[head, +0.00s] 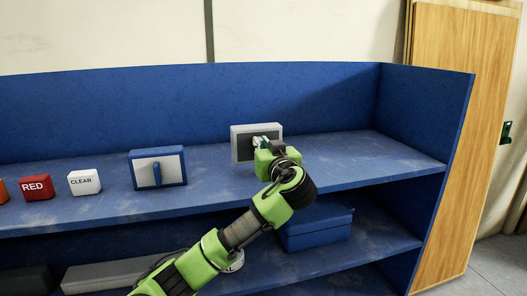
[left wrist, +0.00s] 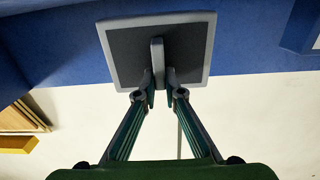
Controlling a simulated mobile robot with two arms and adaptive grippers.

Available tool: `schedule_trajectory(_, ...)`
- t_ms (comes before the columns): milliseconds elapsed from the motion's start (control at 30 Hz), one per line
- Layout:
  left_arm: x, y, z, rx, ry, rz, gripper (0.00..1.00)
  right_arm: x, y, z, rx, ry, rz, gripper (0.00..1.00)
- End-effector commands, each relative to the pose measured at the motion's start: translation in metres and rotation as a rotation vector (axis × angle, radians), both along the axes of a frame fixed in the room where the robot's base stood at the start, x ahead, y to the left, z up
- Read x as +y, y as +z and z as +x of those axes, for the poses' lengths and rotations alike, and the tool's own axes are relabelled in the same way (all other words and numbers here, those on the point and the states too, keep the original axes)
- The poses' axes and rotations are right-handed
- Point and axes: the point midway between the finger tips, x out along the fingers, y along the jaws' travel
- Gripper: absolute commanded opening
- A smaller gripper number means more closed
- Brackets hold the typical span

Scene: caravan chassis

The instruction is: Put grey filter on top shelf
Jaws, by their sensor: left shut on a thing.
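The grey filter (head: 242,131) is a flat light-grey frame with a dark face and a handle. It is upright at the right part of the blue top shelf (head: 335,146). My left gripper (head: 262,142) is in front of it and shut on its handle. In the left wrist view the filter (left wrist: 125,60) shows with its handle between the fingertips of my left gripper (left wrist: 159,90). The gripper and wrist hide the filter's lower edge in the head view, so I cannot tell whether it touches the shelf. My right gripper is not in view.
A blue-edged filter (head: 171,168) with a blue handle, a white CLEAR block (head: 84,182) and a RED block (head: 37,187) stand left on the top shelf. A blue box (head: 315,227) is on the shelf below. The top shelf's right end is clear, up to the blue side wall (head: 428,115).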

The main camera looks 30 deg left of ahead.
Motion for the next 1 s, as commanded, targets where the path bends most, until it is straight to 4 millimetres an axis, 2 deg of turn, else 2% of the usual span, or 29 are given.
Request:
schedule_trajectory(100,0.0,-0.005,0.005,-0.001,0.001,0.001,0.0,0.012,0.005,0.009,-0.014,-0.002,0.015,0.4)
schedule_trajectory(200,-0.001,-0.013,0.013,0.002,0.001,0.002,0.0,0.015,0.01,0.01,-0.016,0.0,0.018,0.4)
schedule_trajectory(400,-0.001,-0.037,0.013,0.002,0.001,0.003,0.0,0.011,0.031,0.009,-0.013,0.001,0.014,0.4)
schedule_trajectory(667,-0.001,-0.046,0.013,-0.002,0.0,-0.001,0.0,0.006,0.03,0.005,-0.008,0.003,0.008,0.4)
schedule_trajectory(700,-0.001,-0.047,0.013,-0.001,0.0,-0.001,0.12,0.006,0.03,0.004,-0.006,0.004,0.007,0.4)
schedule_trajectory(767,-0.001,-0.047,0.013,-0.001,0.0,-0.001,0.26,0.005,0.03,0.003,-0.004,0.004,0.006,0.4)
schedule_trajectory(1000,-0.001,-0.046,0.013,-0.001,0.0,-0.001,0.26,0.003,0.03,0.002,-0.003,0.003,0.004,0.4)
